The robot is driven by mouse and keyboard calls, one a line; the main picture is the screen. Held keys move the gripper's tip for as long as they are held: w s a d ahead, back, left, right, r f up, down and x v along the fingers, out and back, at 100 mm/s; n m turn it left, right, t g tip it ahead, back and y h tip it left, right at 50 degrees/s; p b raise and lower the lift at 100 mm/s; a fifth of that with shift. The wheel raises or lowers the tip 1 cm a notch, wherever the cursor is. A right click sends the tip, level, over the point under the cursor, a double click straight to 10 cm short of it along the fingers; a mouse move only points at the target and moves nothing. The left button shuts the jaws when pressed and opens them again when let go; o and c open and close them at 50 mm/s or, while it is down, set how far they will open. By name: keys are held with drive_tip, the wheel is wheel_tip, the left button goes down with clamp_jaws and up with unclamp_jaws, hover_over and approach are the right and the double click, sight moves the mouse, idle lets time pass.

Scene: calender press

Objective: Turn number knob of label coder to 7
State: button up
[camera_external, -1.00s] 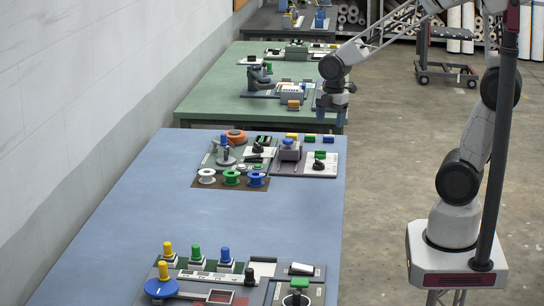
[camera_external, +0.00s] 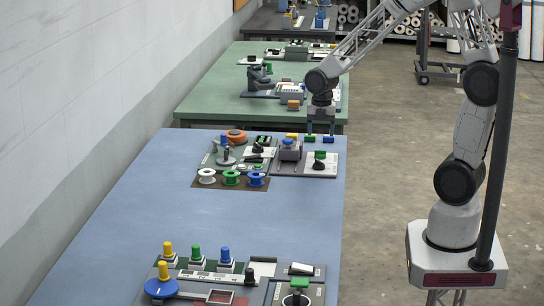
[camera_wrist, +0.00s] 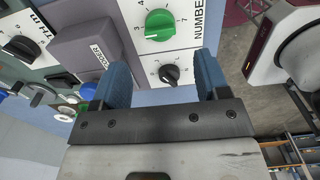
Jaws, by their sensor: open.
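The label coder (camera_external: 288,152) is a grey unit on the blue table. Its number knob is green (camera_external: 320,155). In the wrist view the green knob (camera_wrist: 160,25) sits on a white dial plate marked NUMBER, with 3 at its left and 7 at its right; I cannot clearly tell where it points. A small black knob (camera_wrist: 169,74) lies below it on the plate. My gripper (camera_wrist: 163,60) is open, with blue fingers framing the black knob in that view, and touches nothing visible. In the external view my gripper (camera_external: 321,128) hangs near the coder's far edge, above the green knob.
A grey block marked CODER (camera_wrist: 95,45) stands left of the dial, with a blue knob (camera_external: 288,142) on top in the external view. The middle of the blue table (camera_external: 210,225) is clear.

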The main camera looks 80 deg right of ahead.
sight(320, 154)
drive_tip(key=shift+f, duration=3.9)
drive_tip(key=c, duration=0.9)
drive_tip(key=shift+c, duration=0.2)
